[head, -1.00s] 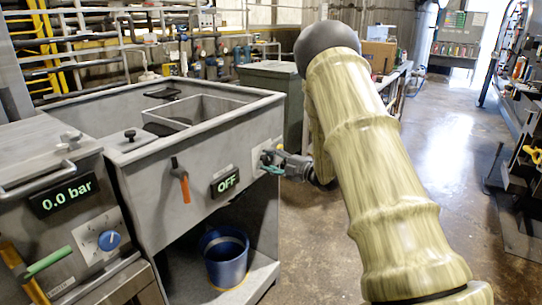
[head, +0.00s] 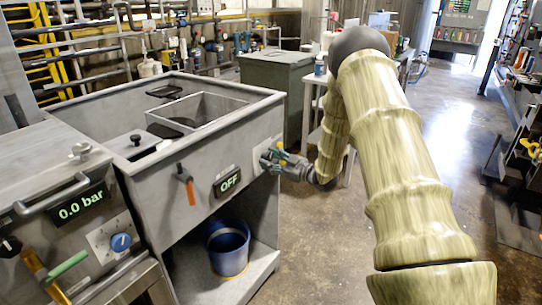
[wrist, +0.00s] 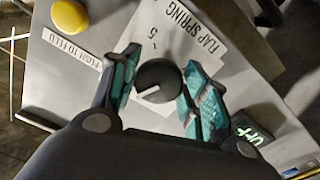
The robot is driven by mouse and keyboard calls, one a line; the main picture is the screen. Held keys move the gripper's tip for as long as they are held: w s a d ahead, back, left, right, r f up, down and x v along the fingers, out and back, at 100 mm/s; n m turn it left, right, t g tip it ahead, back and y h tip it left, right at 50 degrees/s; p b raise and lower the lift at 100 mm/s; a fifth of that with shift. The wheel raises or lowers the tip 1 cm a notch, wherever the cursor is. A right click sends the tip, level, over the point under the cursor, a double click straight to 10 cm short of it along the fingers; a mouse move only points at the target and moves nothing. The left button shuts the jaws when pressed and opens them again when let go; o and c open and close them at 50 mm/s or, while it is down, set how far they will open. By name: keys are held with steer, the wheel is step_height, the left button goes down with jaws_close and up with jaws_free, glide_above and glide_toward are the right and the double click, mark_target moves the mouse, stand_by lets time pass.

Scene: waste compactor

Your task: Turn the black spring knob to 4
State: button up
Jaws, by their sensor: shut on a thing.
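The black spring knob (wrist: 158,82) is round with a white pointer line, which points to the lower left in the wrist view. It sits on a white plate labelled FLAP SPRING (wrist: 182,30); a 5 shows above the knob, and other marks are hidden. My gripper (wrist: 160,78) has its teal fingers on both sides of the knob, shut on it. In the head view my gripper (head: 272,160) is at the right end of the machine's front, and the knob is hidden by the fingers.
An OFF display (head: 227,182) and an orange-handled lever (head: 185,183) are left of my gripper. A yellow button (wrist: 70,16) is near the plate. A blue bucket (head: 228,248) stands on the shelf below. Open floor lies to the right.

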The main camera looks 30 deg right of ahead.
steer(key=m+p, duration=0.2)
steer(key=m, duration=0.2)
steer(key=shift+s+d+m, duration=0.1)
steer(key=shift+m, duration=0.3)
steer(key=shift+m+p, duration=0.85)
steer(key=shift+m, duration=0.95)
steer(key=shift+f, duration=0.1)
steer(key=o, duration=1)
steer(key=shift+c, duration=0.2)
steer(key=shift+a, duration=0.2)
steer(key=v, duration=1.2)
